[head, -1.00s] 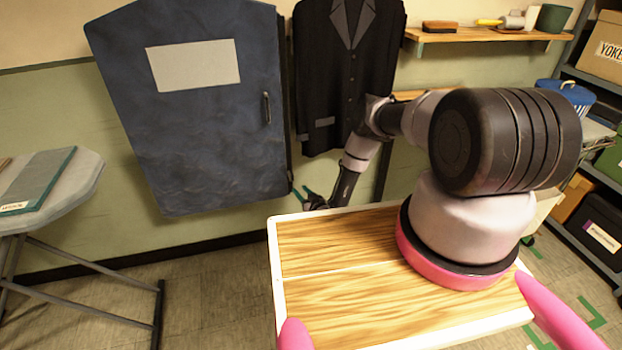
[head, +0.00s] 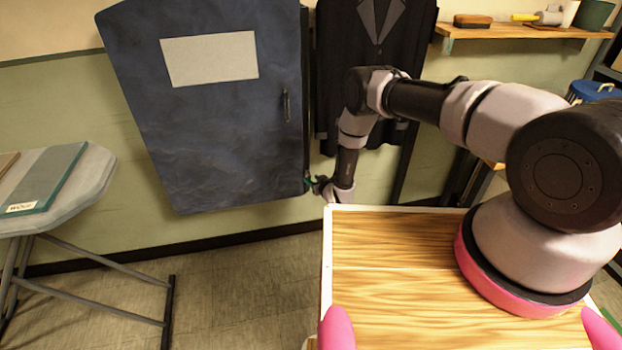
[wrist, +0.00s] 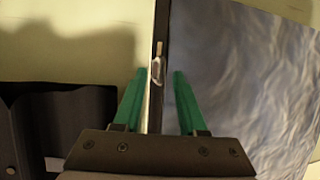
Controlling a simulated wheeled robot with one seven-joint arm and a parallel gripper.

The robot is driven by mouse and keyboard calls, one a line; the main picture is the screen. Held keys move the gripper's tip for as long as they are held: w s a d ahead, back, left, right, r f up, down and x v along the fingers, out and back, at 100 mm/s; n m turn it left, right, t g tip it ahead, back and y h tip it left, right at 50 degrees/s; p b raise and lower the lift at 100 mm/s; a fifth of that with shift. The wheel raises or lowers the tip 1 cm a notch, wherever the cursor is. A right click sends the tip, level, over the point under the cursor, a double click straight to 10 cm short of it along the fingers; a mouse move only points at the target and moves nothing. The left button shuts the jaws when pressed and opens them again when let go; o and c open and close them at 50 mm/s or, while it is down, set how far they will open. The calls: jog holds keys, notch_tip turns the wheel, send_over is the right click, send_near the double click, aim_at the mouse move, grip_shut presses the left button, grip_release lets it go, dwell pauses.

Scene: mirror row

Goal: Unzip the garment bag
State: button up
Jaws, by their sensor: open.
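The dark blue garment bag (head: 215,125) hangs against the wall in the head view, with a pale blank panel on its front and a dark handle (head: 285,105) near its right side. Its blue face (wrist: 245,75) fills the right of the wrist view. A dark strip runs along its side edge, and a small metal zip pull (wrist: 157,72) lies on it. My gripper (head: 314,184) is at the bag's lower right edge. In the wrist view its green fingers (wrist: 159,78) are open, one on each side of the strip and pull. Contact cannot be told.
A dark suit jacket (head: 370,70) hangs close to the right of the bag. A wooden shelf (head: 525,32) with a brush and pots is at upper right. An ironing board (head: 75,205) stands at left. The floor below the bag is clear.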

jog(key=shift+x, duration=1.5)
jog(key=shift+s+a, duration=0.1)
grip_shut()
